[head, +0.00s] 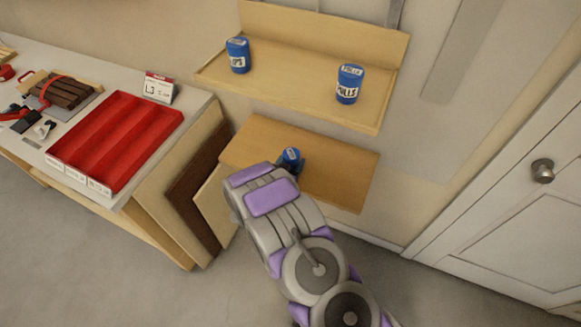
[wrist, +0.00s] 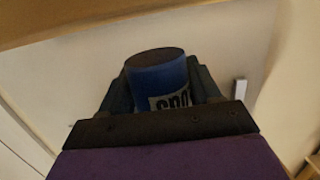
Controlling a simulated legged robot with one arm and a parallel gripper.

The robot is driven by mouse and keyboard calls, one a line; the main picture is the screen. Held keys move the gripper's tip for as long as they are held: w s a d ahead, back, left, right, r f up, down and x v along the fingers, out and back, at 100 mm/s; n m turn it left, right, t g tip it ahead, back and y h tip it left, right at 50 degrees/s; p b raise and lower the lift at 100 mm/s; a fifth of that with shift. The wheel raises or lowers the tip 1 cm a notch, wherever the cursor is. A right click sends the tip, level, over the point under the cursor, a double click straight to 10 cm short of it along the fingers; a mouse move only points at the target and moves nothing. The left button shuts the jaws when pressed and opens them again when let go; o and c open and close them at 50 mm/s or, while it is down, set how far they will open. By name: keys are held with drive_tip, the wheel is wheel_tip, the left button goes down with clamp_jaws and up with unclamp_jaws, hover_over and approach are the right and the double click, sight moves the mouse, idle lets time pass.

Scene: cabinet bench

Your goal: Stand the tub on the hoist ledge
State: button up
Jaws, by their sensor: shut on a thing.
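My gripper (head: 293,163) is shut on a blue tub (head: 290,155), which also shows upright between the two dark fingers in the wrist view (wrist: 158,78). The tub has a dark top and a pale label that is partly hidden. In the head view, the held tub appears over the lower wooden ledge (head: 345,180); I cannot tell whether it touches it. Above is a lighter wooden shelf (head: 290,85) with a raised back board. No marking shows which of the two is the hoist ledge.
Two other labelled blue tubs stand on the upper shelf, one at left (head: 238,56) and one at right (head: 349,84). A bench at left holds a red ribbed tray (head: 115,140) and a sign (head: 159,88). Boards lean below its end. A door (head: 520,190) is at right.

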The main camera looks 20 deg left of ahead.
sight(291, 166)
drive_tip(key=shift+w+a+f, duration=0.1)
drive_tip(key=shift+w+a, duration=0.1)
drive_tip(key=shift+w, duration=0.1)
wheel_tip(291, 166, down, 3)
drive_tip(key=shift+f+b, duration=0.15)
drive_tip(key=shift+b, duration=0.4)
drive_tip(key=o, duration=1.2)
drive_tip(key=shift+c, duration=0.2)
drive_tip(key=s+r+p, duration=0.1)
drive_tip(key=s+r, duration=0.1)
drive_tip(key=s, duration=1)
drive_tip(key=shift+a+p, duration=0.3)
drive_tip(key=shift+p, duration=0.05)
drive_tip(key=shift+w, duration=0.15)
